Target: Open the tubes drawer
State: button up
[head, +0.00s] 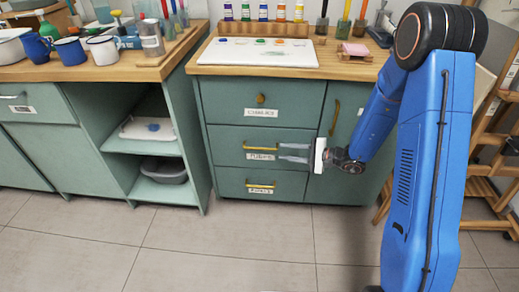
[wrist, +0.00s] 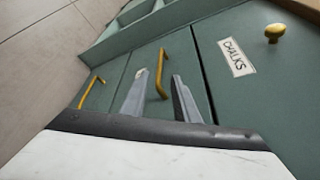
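The tubes drawer (head: 230,150) is the middle one of three green drawers and looks closed, flush with the cabinet front. Its yellow bar handle (head: 260,148) sits above a white label (head: 261,157), whose small text is hard to read. My gripper (head: 281,152) reaches in from the right, level with this drawer. In the wrist view the two grey fingers of my gripper (wrist: 160,76) are apart, with the yellow handle (wrist: 161,80) showing between them. I see no finger closed on it, and cannot tell whether either finger touches it.
The chalks drawer (head: 285,102), with a round knob, is above; another drawer (head: 235,185) with a bar handle is below. A cupboard door (head: 350,110) with a vertical handle is at right. Paint bottles (head: 263,12) and a palette tray (head: 225,55) stand on top. Floor in front is clear.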

aim_at(263, 149)
jog(key=x, duration=1.2)
jog(key=shift+a+f, duration=0.1)
grip_shut()
